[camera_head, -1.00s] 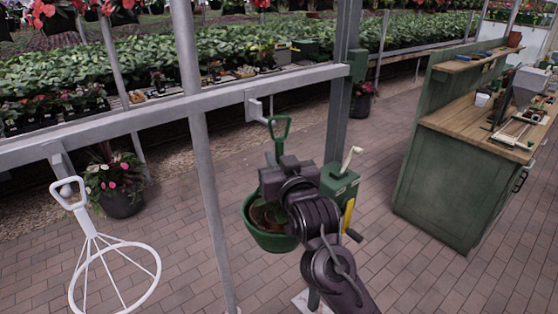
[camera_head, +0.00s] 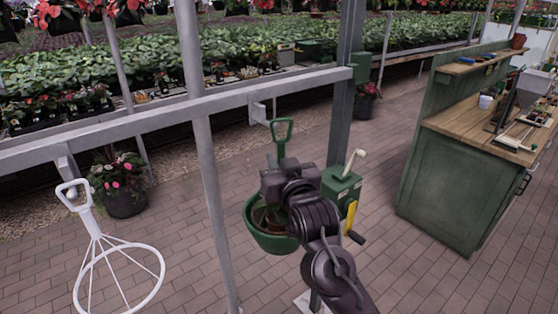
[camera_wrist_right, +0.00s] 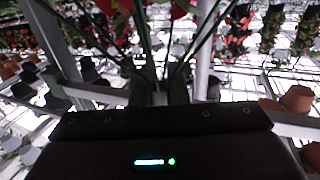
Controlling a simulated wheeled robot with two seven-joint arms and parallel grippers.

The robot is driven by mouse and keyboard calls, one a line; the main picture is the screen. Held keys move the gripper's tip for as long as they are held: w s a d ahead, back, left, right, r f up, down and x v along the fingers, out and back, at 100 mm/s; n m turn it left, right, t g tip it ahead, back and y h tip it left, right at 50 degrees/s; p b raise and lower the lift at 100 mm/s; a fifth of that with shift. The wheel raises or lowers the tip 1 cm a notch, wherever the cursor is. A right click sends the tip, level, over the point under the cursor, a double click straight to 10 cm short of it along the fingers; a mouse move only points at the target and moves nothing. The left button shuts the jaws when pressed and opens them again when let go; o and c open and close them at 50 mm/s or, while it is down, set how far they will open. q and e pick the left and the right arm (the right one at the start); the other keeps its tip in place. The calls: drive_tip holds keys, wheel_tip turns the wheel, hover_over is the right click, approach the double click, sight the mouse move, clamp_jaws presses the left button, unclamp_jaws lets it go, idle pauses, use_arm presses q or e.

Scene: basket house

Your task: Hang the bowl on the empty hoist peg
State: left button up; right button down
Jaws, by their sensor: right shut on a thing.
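The green bowl (camera_head: 266,241) hangs below its green D-shaped handle (camera_head: 281,128), with a plant or soil inside. My right gripper (camera_head: 282,168) is shut on the green hanger below the handle; its dark body hides the middle of the hanger and part of the bowl. Green hanger stems (camera_wrist_right: 158,88) also rise from the jaws in the right wrist view. The bare peg (camera_head: 257,112) sticks out from the grey rail just left of the handle; I cannot tell whether they touch. A white hanger (camera_head: 90,225) hangs on the left peg. My left gripper is out of view.
The grey rail (camera_head: 165,113) crosses to an upright post (camera_head: 345,100) carrying a green crank box (camera_head: 341,187). A thin pole (camera_head: 209,180) stands left of the bowl. A green workbench (camera_head: 450,190) is at right. Brick floor between is clear.

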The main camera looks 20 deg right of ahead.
drive_tip(key=shift+r, duration=0.1)
drive_tip(key=shift+w+a+p, duration=0.25)
drive_tip(key=shift+w, duration=0.55)
drive_tip(key=shift+w+a+p, duration=0.25)
drive_tip(key=shift+w, duration=0.6)
drive_tip(key=shift+w+a, duration=0.3)
drive_tip(key=shift+w, duration=0.3)
drive_tip(key=shift+p, duration=0.3)
drive_tip(key=shift+f, duration=0.2)
drive_tip(key=shift+w+f+b, duration=0.1)
drive_tip(key=shift+f+b, duration=0.25)
drive_tip(key=shift+f, duration=0.25)
